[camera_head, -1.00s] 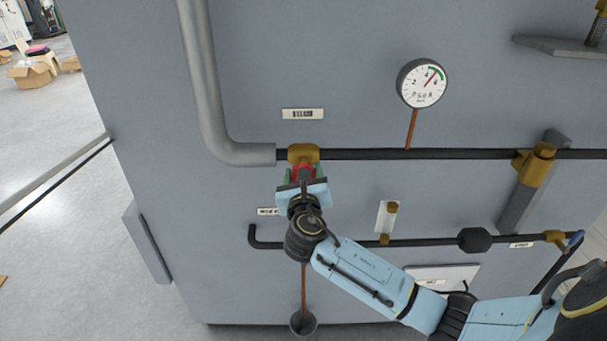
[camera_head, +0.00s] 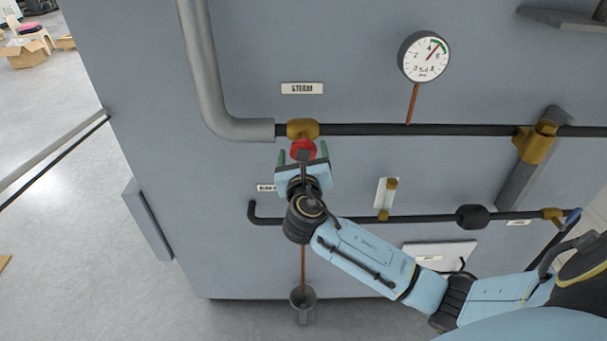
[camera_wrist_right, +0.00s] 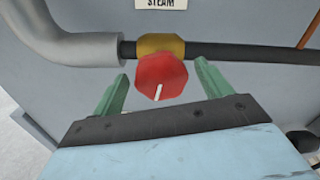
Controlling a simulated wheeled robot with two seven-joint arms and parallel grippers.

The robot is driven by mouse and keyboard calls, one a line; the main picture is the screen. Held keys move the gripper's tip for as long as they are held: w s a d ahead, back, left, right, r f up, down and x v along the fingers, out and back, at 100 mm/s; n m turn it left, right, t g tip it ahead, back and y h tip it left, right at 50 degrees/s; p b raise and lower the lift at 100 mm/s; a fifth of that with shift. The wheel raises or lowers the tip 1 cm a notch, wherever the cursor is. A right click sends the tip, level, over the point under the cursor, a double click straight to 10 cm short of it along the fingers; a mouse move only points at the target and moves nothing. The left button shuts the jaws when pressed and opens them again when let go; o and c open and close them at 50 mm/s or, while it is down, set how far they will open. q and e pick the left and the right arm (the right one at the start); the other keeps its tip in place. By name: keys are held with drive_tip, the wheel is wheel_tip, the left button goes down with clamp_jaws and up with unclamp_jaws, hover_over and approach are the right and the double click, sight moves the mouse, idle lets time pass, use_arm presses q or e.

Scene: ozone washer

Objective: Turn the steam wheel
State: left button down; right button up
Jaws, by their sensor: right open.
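The red steam wheel (camera_head: 303,150) sits below a brass valve body (camera_head: 302,128) on the black horizontal pipe, under the STEAM label (camera_head: 302,88). My right gripper (camera_head: 302,155) is open in front of it. In the right wrist view the red wheel (camera_wrist_right: 161,77) shows a white mark on its face, with the brass body (camera_wrist_right: 161,46) behind it. The two green fingers of my right gripper (camera_wrist_right: 162,88) stand wide apart, one on each side of the wheel, with a visible gap on both sides. My left gripper is not in view.
A round pressure gauge (camera_head: 424,56) stands above the black pipe (camera_head: 460,130) on the right. A grey pipe (camera_head: 205,70) bends down at the left. A lower black pipe (camera_head: 350,220) with fittings runs behind my right arm. A funnel drain (camera_head: 303,298) is below.

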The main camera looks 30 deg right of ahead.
drive_tip(key=b+v, duration=0.1)
drive_tip(key=v, duration=1)
drive_tip(key=shift+s, duration=0.35)
